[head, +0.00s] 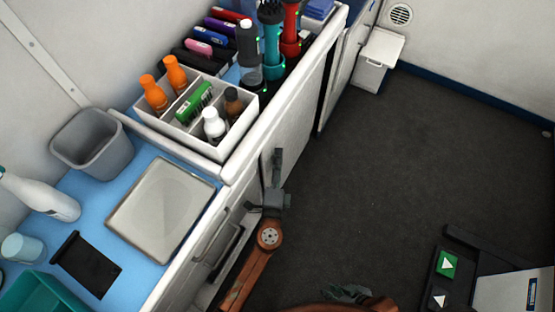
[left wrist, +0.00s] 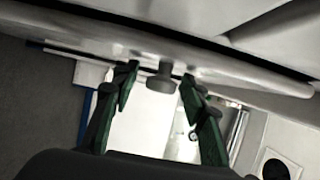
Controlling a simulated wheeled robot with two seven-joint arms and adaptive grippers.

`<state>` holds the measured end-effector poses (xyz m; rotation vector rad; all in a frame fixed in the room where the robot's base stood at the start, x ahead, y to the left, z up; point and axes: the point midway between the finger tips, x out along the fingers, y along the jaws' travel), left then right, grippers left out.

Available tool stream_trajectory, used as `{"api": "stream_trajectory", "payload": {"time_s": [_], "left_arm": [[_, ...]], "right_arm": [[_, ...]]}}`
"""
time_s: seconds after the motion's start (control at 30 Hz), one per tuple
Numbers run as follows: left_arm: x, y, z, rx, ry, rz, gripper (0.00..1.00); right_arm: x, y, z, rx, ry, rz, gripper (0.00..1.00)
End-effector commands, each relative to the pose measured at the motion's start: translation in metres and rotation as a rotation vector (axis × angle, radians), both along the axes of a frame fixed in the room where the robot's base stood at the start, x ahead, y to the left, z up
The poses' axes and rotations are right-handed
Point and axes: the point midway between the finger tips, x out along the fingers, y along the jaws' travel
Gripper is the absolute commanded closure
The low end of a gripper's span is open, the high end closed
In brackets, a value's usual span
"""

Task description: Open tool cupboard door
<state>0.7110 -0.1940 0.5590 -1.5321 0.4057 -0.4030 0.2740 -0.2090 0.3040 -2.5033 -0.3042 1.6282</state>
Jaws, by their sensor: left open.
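The white cupboard front (head: 292,135) runs below the counter's right edge in the head view. My left gripper (head: 273,162) is beside this front, with its fingers pointing along it. In the left wrist view, my left gripper (left wrist: 160,83) is open, with its two green-sided fingers apart. A round grey knob (left wrist: 160,82) shows between the fingertips, against a pale panel edge; I cannot tell whether a finger touches it. The knob is hidden in the head view. My right gripper (head: 346,292) is low at the bottom edge, partly cut off, and its jaws are unclear.
A white caddy with bottles (head: 190,140) and several grooming tools stand on the raised counter above. A grey bin (head: 90,145) and a metal tray (head: 162,210) are on the blue worktop.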

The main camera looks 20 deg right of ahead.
Motion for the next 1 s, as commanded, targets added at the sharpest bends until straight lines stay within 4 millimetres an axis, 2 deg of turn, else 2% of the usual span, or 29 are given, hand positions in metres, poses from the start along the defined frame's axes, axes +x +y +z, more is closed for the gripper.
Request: {"api": "stream_trajectory", "payload": {"time_s": [0.17, 0.73, 1.0], "left_arm": [[0.0, 0.0001, 0.0005, 0.0, 0.0, 0.0, 0.6], [-0.0002, 0.0004, -0.0001, 0.0, 0.0, 0.0, 1.0], [-0.0003, 0.0005, -0.0006, 0.0, 0.001, 0.0, 1.0]], "right_arm": [[0.0005, 0.0001, 0.0005, 0.0, -0.001, 0.0, 0.79], [0.001, 0.0004, 0.0009, 0.001, -0.001, 0.0, 0.79], [0.001, 0.0003, 0.0009, 0.001, -0.001, 0.0, 0.79]]}}
